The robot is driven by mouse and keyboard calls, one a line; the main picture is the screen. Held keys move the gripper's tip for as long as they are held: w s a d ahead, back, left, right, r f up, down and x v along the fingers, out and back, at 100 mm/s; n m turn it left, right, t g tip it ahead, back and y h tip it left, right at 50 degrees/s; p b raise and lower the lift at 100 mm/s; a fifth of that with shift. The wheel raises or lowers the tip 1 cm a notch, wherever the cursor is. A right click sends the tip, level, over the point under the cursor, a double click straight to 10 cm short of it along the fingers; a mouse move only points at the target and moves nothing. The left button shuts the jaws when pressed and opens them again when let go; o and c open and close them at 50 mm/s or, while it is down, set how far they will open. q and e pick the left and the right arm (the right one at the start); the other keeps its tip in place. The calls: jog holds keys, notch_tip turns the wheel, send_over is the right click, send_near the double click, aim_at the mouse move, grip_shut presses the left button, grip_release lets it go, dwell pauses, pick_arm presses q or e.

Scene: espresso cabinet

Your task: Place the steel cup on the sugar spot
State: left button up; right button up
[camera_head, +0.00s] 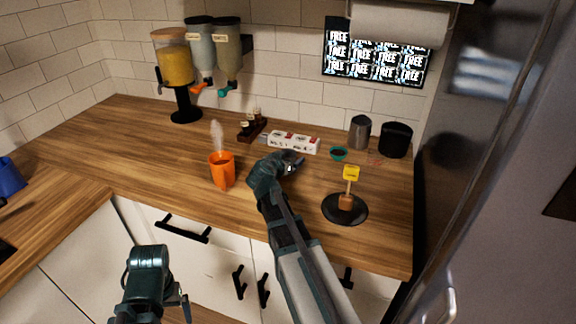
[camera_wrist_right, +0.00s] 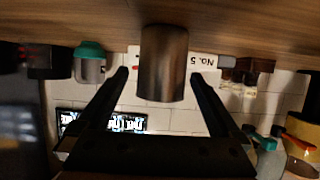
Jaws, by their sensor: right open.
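The steel cup (camera_wrist_right: 164,62) stands between the two fingers of my right gripper (camera_wrist_right: 160,85) in the right wrist view, which looks upside down. The fingers are spread, with a gap visible on each side of the cup. In the head view my right gripper (camera_head: 292,162) is low over the middle of the counter and largely hides the cup. To its right is a round black mat (camera_head: 331,214) with a brown block and a yellow sign (camera_head: 351,173); I cannot read the sign. My left gripper (camera_head: 180,302) is low at the front, away from the counter objects; its jaws are unclear.
An orange mug (camera_head: 222,172) stands left of my right gripper. The left counter is mostly clear.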

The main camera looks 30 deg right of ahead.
aim_at(290, 156)
jog(key=b+x, duration=0.1)
jog(key=x, duration=0.3)
jog(key=shift+w+f, duration=0.15)
jog(key=c, duration=1.5)
